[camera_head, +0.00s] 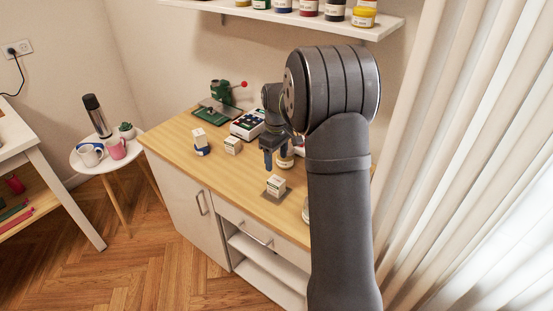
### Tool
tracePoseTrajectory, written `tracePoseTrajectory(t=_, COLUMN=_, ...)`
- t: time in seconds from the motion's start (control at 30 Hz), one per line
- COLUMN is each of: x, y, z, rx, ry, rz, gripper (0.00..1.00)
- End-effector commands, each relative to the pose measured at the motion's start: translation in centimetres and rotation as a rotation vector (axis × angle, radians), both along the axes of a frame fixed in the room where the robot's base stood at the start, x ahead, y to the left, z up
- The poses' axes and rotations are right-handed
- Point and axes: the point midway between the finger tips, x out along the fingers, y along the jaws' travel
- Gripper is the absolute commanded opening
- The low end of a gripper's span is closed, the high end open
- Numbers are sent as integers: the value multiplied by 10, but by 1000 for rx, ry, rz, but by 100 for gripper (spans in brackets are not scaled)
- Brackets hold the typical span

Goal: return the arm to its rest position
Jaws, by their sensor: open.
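My arm rises at the right of the head view and bends forward over the wooden counter (238,197). My gripper (274,164) hangs above the counter, pointing down, with its jaws open and nothing seen between them. A small white box (276,184) sits on a grey square pad (271,195) just below and slightly right of the fingertips. The gripper appears apart from the box. My upper arm hides the right part of the counter.
On the counter stand a blue-and-white box (201,142), a white box (233,146), a keypad device (247,124) and a green machine (220,104). A jar (286,160) is close behind the gripper. A shelf of jars (300,17) hangs above; curtains (450,150) are at right.

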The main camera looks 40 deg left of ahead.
Motion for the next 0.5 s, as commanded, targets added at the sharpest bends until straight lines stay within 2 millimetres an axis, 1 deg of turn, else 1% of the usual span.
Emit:
tracePoseTrajectory(t=0.13, x=0, y=0, z=-3, rx=-1, ry=1, rz=0, gripper=60)
tracePoseTrajectory(t=0.27, x=0, y=0, z=-15, rx=-1, ry=1, rz=0, gripper=60)
tracePoseTrajectory(t=0.37, x=0, y=0, z=-32, rx=-2, ry=2, rz=0, gripper=60)
tracePoseTrajectory(t=0.5, x=-1, y=-1, z=-60, rx=-3, ry=3, rz=0, gripper=60)
